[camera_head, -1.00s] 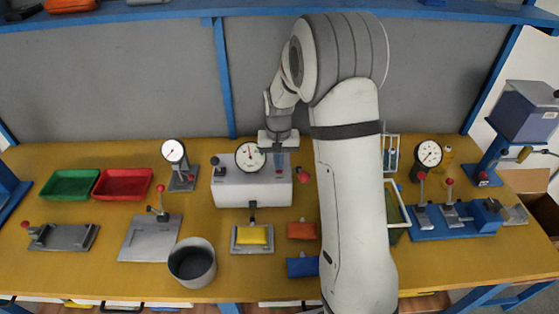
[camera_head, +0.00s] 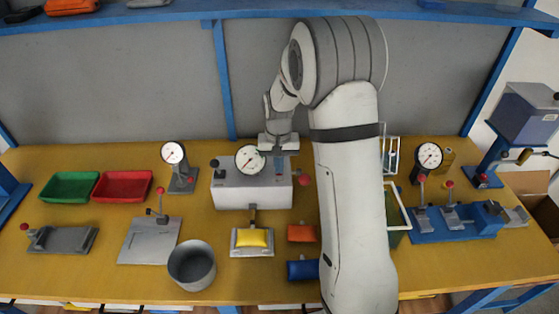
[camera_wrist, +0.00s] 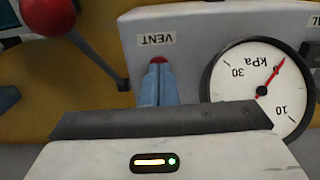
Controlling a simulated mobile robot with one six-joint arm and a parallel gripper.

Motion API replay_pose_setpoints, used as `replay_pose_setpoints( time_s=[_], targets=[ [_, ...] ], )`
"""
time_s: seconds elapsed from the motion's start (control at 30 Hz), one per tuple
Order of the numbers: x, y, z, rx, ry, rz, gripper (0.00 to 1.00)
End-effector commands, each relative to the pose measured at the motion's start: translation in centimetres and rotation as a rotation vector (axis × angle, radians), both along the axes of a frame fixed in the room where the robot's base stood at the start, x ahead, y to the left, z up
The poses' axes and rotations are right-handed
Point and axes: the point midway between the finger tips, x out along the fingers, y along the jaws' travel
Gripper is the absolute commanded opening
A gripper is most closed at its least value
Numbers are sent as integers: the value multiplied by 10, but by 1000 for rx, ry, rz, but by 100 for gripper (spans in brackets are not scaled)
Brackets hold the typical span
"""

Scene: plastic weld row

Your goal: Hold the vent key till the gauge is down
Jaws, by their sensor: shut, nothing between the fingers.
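My gripper (camera_wrist: 158,72) is shut and empty, its blue fingertips pointing down at the vent key. The red vent key (camera_wrist: 158,60) shows just past the fingertips beside the VENT label, on top of the grey-white box (camera_head: 230,193). The tips look to be on the key, but actual pressing cannot be seen. The gauge (camera_head: 249,159) stands on the same box. In the wrist view the gauge (camera_wrist: 250,70) is upside down, and its red needle points to the low end of the scale, well below the 10 mark.
A red-knobbed lever (camera_head: 304,180) is on the box's right side. A yellow pouch (camera_head: 252,238) lies on a plate in front, beside an orange pouch (camera_head: 301,233) and a blue pouch (camera_head: 302,270). A second gauge (camera_head: 173,153) and a grey pot (camera_head: 191,265) are at the left.

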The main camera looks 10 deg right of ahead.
Motion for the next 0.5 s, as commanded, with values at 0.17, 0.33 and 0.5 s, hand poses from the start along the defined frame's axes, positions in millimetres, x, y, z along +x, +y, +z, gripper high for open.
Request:
replay_pose_setpoints(
  time_s=[0.17,0.33,0.5],
  targets=[
    [-6,0,-5,0,21,0,0],
    [-5,0,23,0,13,0,0],
    [-2,0,59,1,-2,0,0]
  ],
)
